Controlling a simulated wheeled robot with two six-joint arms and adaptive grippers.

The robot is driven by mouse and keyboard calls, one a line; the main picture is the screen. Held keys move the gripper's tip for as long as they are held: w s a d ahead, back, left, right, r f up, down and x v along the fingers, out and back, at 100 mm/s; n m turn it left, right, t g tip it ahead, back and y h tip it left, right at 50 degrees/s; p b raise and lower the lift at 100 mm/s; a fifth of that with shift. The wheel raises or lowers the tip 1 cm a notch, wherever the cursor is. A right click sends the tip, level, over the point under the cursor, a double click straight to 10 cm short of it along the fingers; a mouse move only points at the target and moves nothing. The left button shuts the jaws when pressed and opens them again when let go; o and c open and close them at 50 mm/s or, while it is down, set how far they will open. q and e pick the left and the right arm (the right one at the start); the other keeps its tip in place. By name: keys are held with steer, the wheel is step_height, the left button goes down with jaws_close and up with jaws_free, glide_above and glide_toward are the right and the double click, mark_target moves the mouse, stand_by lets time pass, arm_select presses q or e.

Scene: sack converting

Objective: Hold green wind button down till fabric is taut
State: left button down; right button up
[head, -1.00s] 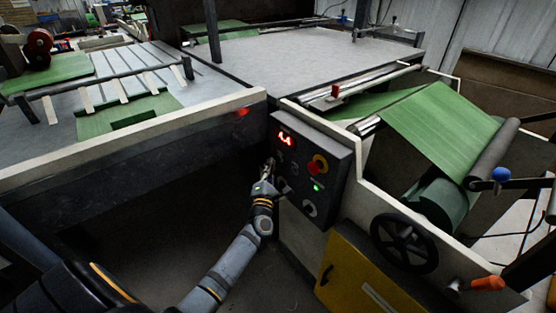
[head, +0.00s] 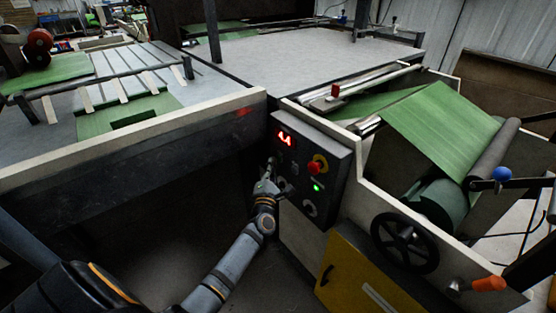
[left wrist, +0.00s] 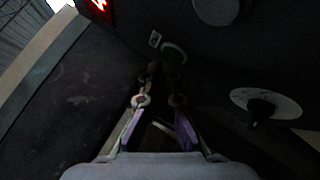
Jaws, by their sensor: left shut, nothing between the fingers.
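The control box (head: 340,150) stands on the front of the machine, with a red digital display (head: 286,140). My left gripper (head: 270,164) is shut and empty at the left part of its face. In the left wrist view, my left gripper (left wrist: 160,75) points at a dark green round button (left wrist: 174,52), partly hidden behind the fingers. I cannot tell whether the fingertips touch it. A lit green spot (head: 317,188) shows farther right on the box. The green fabric (head: 440,125) slopes down to the rollers at right and looks fairly flat. My right gripper is out of view.
A red knob on yellow (head: 317,166) and a round dial (head: 309,208) are on the box. A black handwheel (head: 405,243), yellow cabinet (head: 352,275) and orange handle (head: 487,284) lie to the right. The machine's left side wall (head: 130,160) borders my arm.

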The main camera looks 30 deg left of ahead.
arm_select(q)
steer(key=shift+w+d, duration=0.15)
steer(key=shift+w, duration=0.25)
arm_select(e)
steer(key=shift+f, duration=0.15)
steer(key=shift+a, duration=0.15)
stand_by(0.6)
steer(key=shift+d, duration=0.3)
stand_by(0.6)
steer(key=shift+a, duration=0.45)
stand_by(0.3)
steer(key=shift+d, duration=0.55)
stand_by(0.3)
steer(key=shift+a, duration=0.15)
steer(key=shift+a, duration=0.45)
